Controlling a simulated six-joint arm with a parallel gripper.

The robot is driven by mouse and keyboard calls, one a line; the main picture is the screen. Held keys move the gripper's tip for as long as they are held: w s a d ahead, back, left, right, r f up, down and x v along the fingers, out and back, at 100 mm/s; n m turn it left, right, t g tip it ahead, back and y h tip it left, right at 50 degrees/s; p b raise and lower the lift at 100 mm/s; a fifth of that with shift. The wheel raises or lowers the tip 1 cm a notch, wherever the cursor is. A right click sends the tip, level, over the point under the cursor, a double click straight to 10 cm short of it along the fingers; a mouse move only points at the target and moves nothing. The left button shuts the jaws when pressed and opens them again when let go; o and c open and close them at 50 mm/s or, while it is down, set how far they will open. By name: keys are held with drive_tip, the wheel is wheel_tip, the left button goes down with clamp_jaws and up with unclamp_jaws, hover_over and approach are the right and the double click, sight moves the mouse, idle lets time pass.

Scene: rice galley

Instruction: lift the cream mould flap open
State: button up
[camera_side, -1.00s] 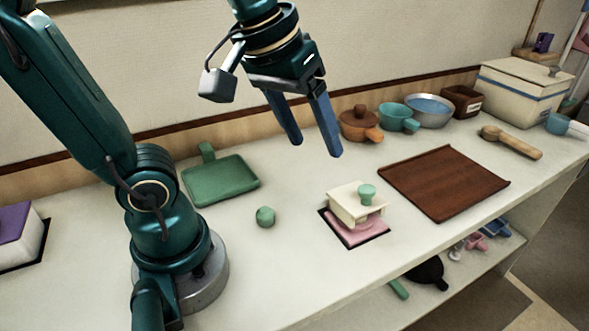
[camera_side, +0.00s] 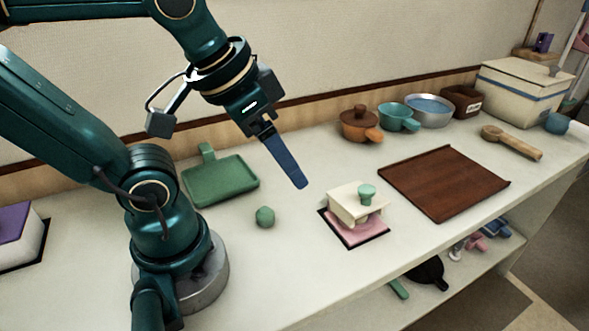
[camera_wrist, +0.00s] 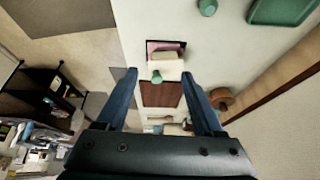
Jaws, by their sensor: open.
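The cream mould flap (camera_side: 346,204) is a pale block with a green knob (camera_side: 367,191) on top. It lies over a pink base (camera_side: 358,232) on a dark mat, and it looks closed or nearly so. In the wrist view the flap (camera_wrist: 166,68) and its knob (camera_wrist: 157,76) are ahead, between the finger lines. My gripper (camera_side: 298,182) is above the counter, left of the mould and apart from it. In the wrist view my gripper (camera_wrist: 162,82) has its two blue fingers spread wide with nothing between them.
A green ball (camera_side: 265,217) and green tray (camera_side: 221,182) are left of the mould. A brown board (camera_side: 443,183) lies at its right. Pots (camera_side: 360,124), a bowl (camera_side: 429,110) and a cream box (camera_side: 520,92) stand at the back. The counter before the mould is clear.

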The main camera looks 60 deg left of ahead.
drive_tip(key=w+r+g, duration=0.2)
drive_tip(key=w+r, duration=0.2)
drive_tip(key=w, duration=0.4)
drive_tip(key=w+a+f+g, duration=0.3)
drive_tip(key=w+a+f, duration=0.1)
drive_tip(key=w+a, duration=0.15)
drive_tip(key=s+a+f+m+t+h, duration=0.35)
drive_tip(key=s+m+h, duration=0.2)
drive_tip(key=m, duration=0.25)
drive_tip(key=s+d+m+g+y, duration=0.1)
drive_tip(key=s+d+m+y, duration=0.2)
drive_tip(key=d+m, duration=0.6)
drive_tip(key=s+d+m+g+y, duration=0.1)
drive_tip(key=s+d+m+y, duration=0.2)
drive_tip(key=d+m, duration=0.5)
drive_tip(key=shift+s+d+r+m+g, duration=0.25)
drive_tip(key=shift+s+d+m+g, duration=0.15)
drive_tip(key=shift+s+m, duration=0.5)
idle(0.6)
